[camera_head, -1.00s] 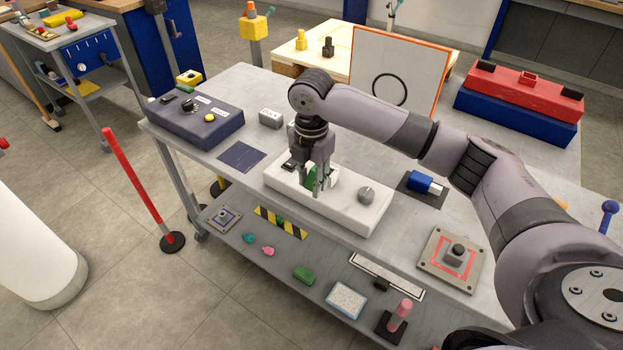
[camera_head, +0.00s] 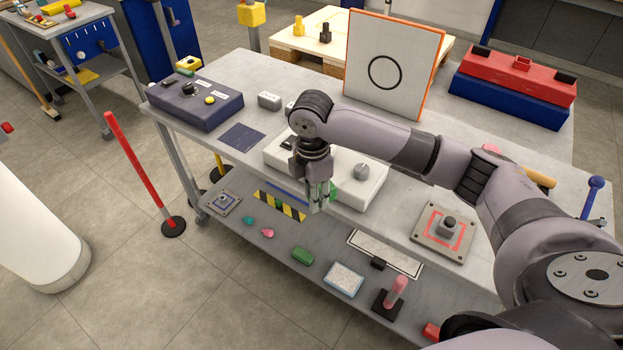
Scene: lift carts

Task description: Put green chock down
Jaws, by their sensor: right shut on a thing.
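My right gripper (camera_head: 318,203) points down in front of the white box's near edge, over the striped yellow-black patch (camera_head: 292,211) side of the lower shelf. It is shut on the green chock, which the fingers mostly hide. Some green (camera_head: 333,188) shows just right of the fingers; I cannot tell whether it belongs to the chock or to the white box (camera_head: 350,197). A green block (camera_head: 302,257) lies on the lower shelf. My left gripper is not in view.
The lower shelf also carries a teal piece (camera_head: 248,220), a pink piece (camera_head: 267,233), a white-topped sponge-like block (camera_head: 344,279) and a pink peg on a dark base (camera_head: 394,292). A red post (camera_head: 140,172) stands at left.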

